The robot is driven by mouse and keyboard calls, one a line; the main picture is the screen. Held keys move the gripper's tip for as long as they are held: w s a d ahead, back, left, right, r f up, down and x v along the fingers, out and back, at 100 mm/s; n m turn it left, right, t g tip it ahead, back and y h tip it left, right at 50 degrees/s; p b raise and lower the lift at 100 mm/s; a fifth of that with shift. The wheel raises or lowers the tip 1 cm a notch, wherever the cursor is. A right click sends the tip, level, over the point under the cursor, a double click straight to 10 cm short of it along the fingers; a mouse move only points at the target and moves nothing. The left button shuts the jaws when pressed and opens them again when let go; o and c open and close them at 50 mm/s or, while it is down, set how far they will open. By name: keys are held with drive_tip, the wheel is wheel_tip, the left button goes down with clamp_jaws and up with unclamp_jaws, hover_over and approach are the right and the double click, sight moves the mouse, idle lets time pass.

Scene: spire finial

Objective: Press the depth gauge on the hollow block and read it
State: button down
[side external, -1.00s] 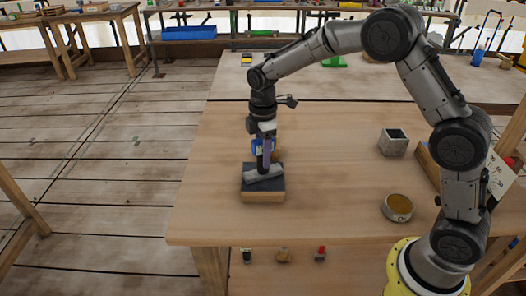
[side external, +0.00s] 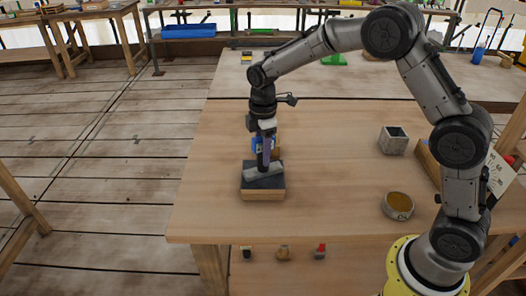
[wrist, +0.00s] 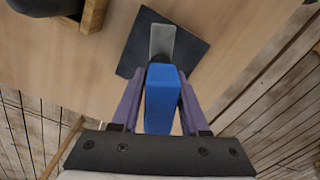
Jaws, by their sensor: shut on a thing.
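My gripper (wrist: 158,95) points down, its purple fingers shut on a blue block-like tool (wrist: 160,100) with a dark tip. It may be the depth gauge; no readable scale shows on it. The tip is over a grey bar (wrist: 162,40) on a dark square pad (wrist: 190,50). The pad tops a low wooden block (side external: 263,195) near the table's front. I cannot tell whether tip and bar touch; the tool hides part of the bar. The hollow block, grey with a square opening (side external: 393,141), stands well to the right, apart from my gripper.
A round tin with a tan top (side external: 398,206) stands at the table's right front. A card with numbers (side external: 500,175) is at the far right. A brown piece (side external: 277,153) shows behind my gripper. The tabletop (side external: 330,190) between pad and tin is clear.

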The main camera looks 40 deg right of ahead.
idle(0.4)
drive_tip(key=shift+r, duration=2.55)
drive_tip(key=shift+f, duration=0.15)
drive_tip(key=shift+f, duration=2.15)
drive_tip(key=shift+c, duration=1.7)
unclamp_jaws()
drive_tip(key=shift+f, duration=0.1)
